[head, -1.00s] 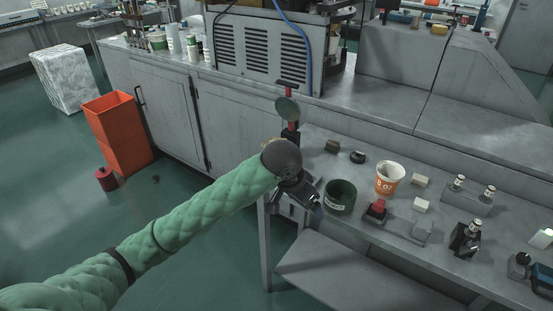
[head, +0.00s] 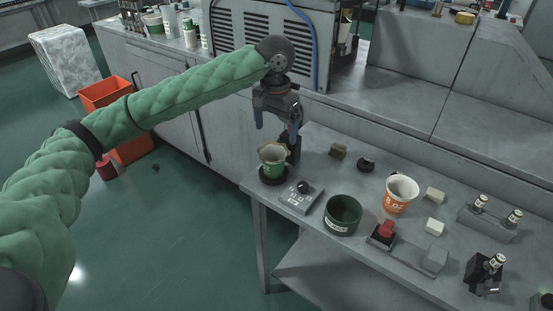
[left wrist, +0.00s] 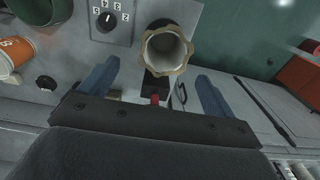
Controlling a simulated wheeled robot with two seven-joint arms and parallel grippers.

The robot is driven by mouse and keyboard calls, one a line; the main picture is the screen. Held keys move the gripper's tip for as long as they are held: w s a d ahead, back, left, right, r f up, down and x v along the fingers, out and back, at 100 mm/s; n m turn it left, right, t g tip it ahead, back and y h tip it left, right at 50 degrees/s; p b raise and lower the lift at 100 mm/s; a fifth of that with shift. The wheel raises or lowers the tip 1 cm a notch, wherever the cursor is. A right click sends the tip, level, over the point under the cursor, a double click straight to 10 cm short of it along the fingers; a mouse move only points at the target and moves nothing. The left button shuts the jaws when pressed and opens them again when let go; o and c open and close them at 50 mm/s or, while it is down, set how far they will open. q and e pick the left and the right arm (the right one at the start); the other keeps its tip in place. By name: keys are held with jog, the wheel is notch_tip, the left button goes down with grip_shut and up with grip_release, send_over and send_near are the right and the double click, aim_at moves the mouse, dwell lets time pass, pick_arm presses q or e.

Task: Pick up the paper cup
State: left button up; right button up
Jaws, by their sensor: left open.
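A paper cup with a wavy beige rim (head: 272,153) stands upright with its lower part green, on a round black base at the table's left corner. In the left wrist view the cup (left wrist: 166,50) shows its open mouth, beyond and between my fingertips. My left gripper (head: 278,127) is open above the cup, fingers pointing down, apart from it. Another cup, white and orange (head: 401,196), stands farther right on the table. My right gripper is not in view.
A box with a dial (head: 301,193) is just right of the cup. A dark green round container (head: 343,215) and a red-topped device (head: 386,231) stand further right. The floor left of the table is open.

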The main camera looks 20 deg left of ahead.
pick_arm(q)
jog(key=p, duration=0.1)
send_near(274, 158)
jog(key=s+d+f, duration=0.1)
jog(key=s+f, duration=0.1)
jog(key=s, duration=0.1)
jog(key=shift+d+f, duration=0.15)
jog(key=shift+f, duration=0.25)
jog(key=f, duration=0.1)
jog(key=f+p, duration=0.1)
jog(key=f, duration=0.1)
jog(key=shift+w+a+f, duration=0.15)
jog(key=shift+a+f, duration=0.15)
jog(key=shift+a, duration=0.05)
jog(key=shift+f+p, duration=0.35)
jog(key=shift+f, duration=0.3)
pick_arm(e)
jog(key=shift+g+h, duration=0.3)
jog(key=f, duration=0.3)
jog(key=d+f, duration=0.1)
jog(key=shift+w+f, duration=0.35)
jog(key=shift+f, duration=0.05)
pick_arm(q)
jog(key=shift+c, duration=0.2)
jog(key=c, duration=1.1)
